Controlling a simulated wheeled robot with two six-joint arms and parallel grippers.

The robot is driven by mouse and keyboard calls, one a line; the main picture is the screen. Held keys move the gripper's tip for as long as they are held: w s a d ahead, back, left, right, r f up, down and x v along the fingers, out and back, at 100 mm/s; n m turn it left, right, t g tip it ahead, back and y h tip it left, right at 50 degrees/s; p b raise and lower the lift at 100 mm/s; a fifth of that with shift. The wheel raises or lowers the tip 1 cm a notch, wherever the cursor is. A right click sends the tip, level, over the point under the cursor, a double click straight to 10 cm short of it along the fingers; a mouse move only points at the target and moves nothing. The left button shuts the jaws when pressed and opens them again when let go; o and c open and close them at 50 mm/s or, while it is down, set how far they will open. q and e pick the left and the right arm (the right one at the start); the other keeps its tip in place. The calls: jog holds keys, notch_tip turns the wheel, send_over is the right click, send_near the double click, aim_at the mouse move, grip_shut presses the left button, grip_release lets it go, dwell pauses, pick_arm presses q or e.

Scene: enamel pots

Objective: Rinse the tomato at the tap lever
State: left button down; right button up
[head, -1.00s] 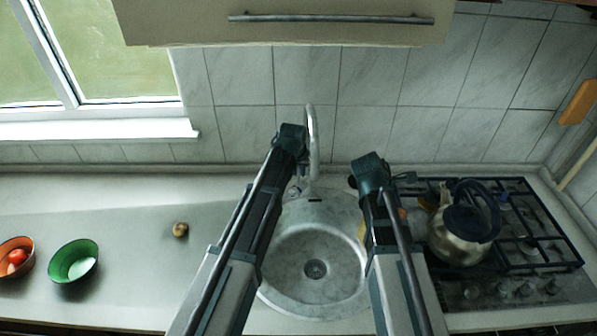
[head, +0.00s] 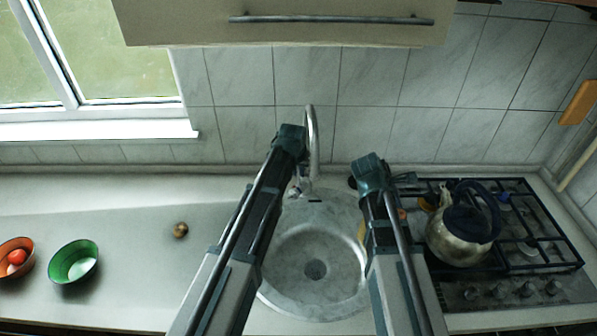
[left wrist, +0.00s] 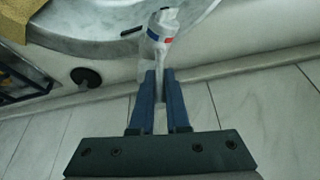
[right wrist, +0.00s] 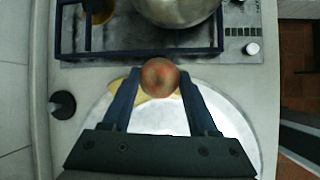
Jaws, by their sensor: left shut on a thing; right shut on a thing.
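The tap (head: 313,140) stands at the back of the round sink (head: 290,285). In the left wrist view the tap lever (left wrist: 160,30), pale with a red and blue mark, runs down between the fingers of my left gripper (left wrist: 158,80), which is shut on it. In the head view my left gripper's fingers are hidden behind its arm. In the right wrist view my right gripper (right wrist: 158,75) is shut on a round reddish tomato (right wrist: 160,77), held at the fingertips above the sink area.
A metal kettle (head: 455,245) stands on the gas hob (head: 535,225) at right. An orange bowl (head: 28,245) with a red round thing, a green bowl (head: 73,262) and a small brown round thing (head: 180,230) are on the left counter. A yellow thing (right wrist: 142,97) lies behind the tomato.

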dwell(0.4)
pick_arm(q)
jog(key=shift+s+a+f+b, duration=0.2)
jog(key=shift+s+b, duration=0.2)
jog(key=shift+s, duration=0.05)
pick_arm(e)
jog(key=shift+f, duration=0.4)
pick_arm(q)
jog(key=shift+s+a+r+t+h, duration=0.15)
jog(key=shift+t+h, duration=0.25)
jog(key=shift+t, duration=0.2)
pick_arm(e)
jog(key=shift+f, duration=0.2)
pick_arm(q)
jog(key=c, duration=0.9)
grip_release()
jog(key=shift+r, duration=0.15)
pick_arm(e)
jog(key=shift+r, duration=0.2)
